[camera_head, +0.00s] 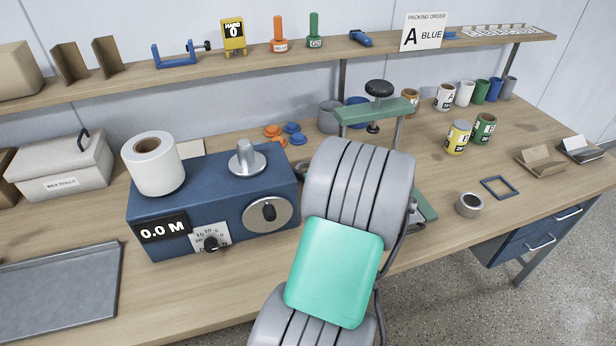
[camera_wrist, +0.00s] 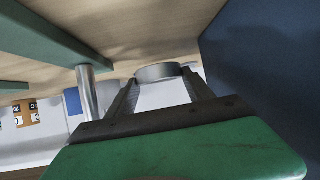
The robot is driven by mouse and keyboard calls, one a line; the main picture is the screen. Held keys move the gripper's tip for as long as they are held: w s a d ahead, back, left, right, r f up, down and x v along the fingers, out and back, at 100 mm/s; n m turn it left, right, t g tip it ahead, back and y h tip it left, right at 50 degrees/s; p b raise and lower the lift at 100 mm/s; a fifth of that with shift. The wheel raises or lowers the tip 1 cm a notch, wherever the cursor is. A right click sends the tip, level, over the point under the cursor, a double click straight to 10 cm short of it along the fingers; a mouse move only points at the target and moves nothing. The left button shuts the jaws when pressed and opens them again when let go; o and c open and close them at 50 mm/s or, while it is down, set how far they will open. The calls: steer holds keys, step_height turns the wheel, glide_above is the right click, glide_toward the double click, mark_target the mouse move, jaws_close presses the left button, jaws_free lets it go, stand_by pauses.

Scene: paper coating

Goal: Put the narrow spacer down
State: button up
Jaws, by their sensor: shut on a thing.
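A short grey metal ring, seemingly the narrow spacer (camera_wrist: 158,72), sits between the fingertips of my gripper (camera_wrist: 160,84) in the wrist view. My gripper is shut on it. The wooden bench top shows just beyond the ring; I cannot tell if the ring touches it. In the head view my grey and green arm hides my gripper and the held ring. The gripper is between the blue winding machine (camera_head: 280,185) and the green press (camera_head: 375,112). The press's metal column (camera_wrist: 88,92) is left of the fingers in the wrist view, and the machine's dark blue side (camera_wrist: 265,60) is right.
A grey round metal piece (camera_head: 469,205) and a blue square frame (camera_head: 497,187) lie on the right bench. Yellow (camera_head: 457,137) and green (camera_head: 484,129) cans stand behind them. Orange and blue caps (camera_head: 292,128) lie behind the machine. The bench's right front is mostly clear.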

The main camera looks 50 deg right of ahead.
steer(key=shift+w+f, duration=0.15)
steer(key=shift+f, duration=1.75)
steer(key=o, duration=1.3)
steer(key=shift+r, duration=0.15)
